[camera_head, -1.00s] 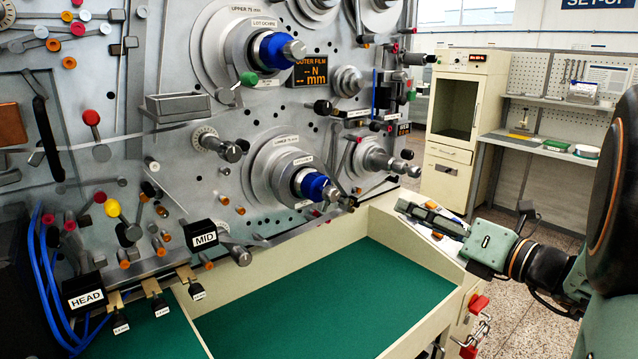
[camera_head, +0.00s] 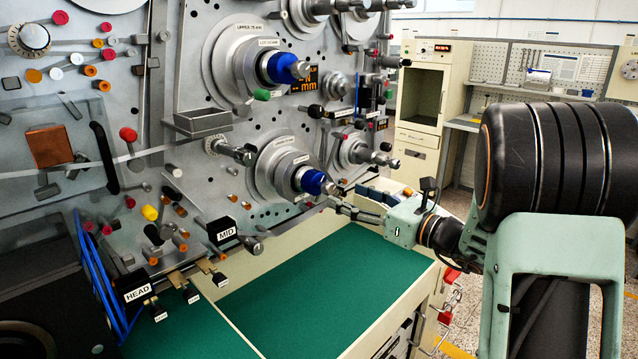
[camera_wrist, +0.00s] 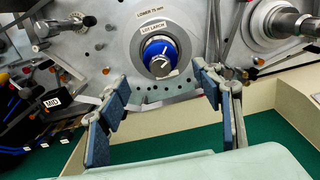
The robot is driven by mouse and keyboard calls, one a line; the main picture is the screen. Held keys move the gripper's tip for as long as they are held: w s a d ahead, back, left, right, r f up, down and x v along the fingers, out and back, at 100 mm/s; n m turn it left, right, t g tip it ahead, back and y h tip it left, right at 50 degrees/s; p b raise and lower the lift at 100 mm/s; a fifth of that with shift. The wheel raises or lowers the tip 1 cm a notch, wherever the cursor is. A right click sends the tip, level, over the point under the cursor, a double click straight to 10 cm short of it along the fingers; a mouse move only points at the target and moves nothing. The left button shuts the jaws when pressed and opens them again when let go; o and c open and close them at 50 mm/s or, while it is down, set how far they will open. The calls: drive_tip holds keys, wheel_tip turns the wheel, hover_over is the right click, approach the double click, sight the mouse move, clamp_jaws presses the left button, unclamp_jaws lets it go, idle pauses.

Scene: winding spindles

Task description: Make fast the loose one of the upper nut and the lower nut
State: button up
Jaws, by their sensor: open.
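The upper nut (camera_head: 283,68) is a blue collar on the spindle labelled UPPER 75 mm. The lower nut (camera_head: 313,181) is a like blue collar on the spindle below; the wrist view shows it (camera_wrist: 153,47) nearly face-on, between and beyond the fingers, under the labels LOWER 75 mm and LOT LARCH. My gripper (camera_head: 345,203) is open and empty, just right of and slightly below the lower nut in the head view. In the wrist view my gripper (camera_wrist: 162,85) has its blue-padded fingers wide apart, not touching the nut. I cannot tell which nut is loose.
A green-matted bench (camera_head: 330,285) with cream walls lies below the spindles. A metal tray (camera_head: 203,121) juts from the panel at left. A grey spindle (camera_wrist: 290,22) is right of the lower nut. Posts labelled MID (camera_head: 226,234) and HEAD (camera_head: 137,290) stand lower left.

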sight(319, 181)
drive_tip(key=p+x, duration=0.2)
drive_tip(key=x, duration=0.8)
drive_tip(key=shift+f, duration=0.1)
drive_tip(key=shift+c, duration=0.7)
drive_tip(key=c, duration=1)
